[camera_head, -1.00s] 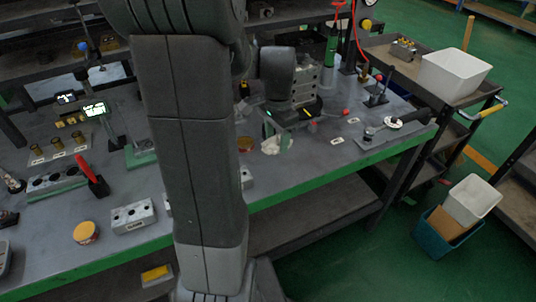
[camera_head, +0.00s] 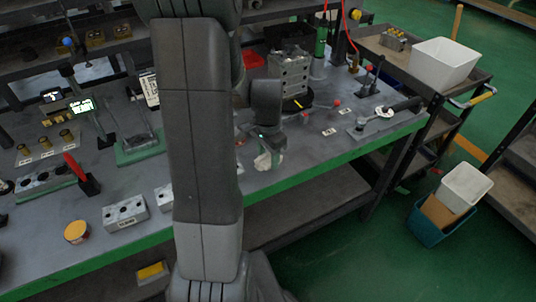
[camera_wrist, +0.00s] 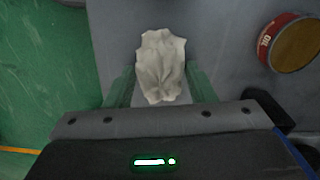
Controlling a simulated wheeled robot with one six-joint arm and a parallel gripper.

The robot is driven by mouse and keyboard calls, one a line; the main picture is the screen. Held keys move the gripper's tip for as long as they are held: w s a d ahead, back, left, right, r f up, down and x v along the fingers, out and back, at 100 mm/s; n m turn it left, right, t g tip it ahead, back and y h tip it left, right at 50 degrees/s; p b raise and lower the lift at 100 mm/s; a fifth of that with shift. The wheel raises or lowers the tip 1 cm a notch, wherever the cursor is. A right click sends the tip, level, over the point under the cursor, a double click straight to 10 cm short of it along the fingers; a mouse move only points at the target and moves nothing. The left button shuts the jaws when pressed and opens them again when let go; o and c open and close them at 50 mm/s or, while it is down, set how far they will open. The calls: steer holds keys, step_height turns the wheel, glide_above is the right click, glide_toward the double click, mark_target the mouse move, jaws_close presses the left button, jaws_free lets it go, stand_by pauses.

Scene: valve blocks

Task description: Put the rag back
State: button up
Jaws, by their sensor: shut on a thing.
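The rag (camera_head: 262,161) is a crumpled off-white cloth near the front edge of the bench. My gripper (camera_head: 270,154) is shut on it, pointing down beside the front of the bench top. In the wrist view the rag (camera_wrist: 161,66) sits between the two green fingers of my gripper (camera_wrist: 160,88). Its lower end is hidden by the gripper body. I cannot tell whether the rag touches the bench.
A round red-rimmed tin (camera_wrist: 292,44) stands close by on the bench (camera_head: 310,153). A metal valve block (camera_head: 289,72) stands behind my gripper. A lever tool (camera_head: 385,114) lies to the right. A cart with a white bin (camera_head: 445,62) stands beyond.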

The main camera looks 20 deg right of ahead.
mark_target(268, 154)
steer(key=o, duration=0.9)
step_height(268, 154, up, 12)
steer(key=shift+p, duration=0.45)
step_height(268, 154, down, 12)
steer(key=shift+f+b, duration=0.1)
steer(key=shift+b, duration=0.3)
step_height(268, 154, up, 3)
steer(key=shift+f, duration=0.1)
steer(key=shift+r, duration=0.6)
steer(key=shift+f, duration=0.1)
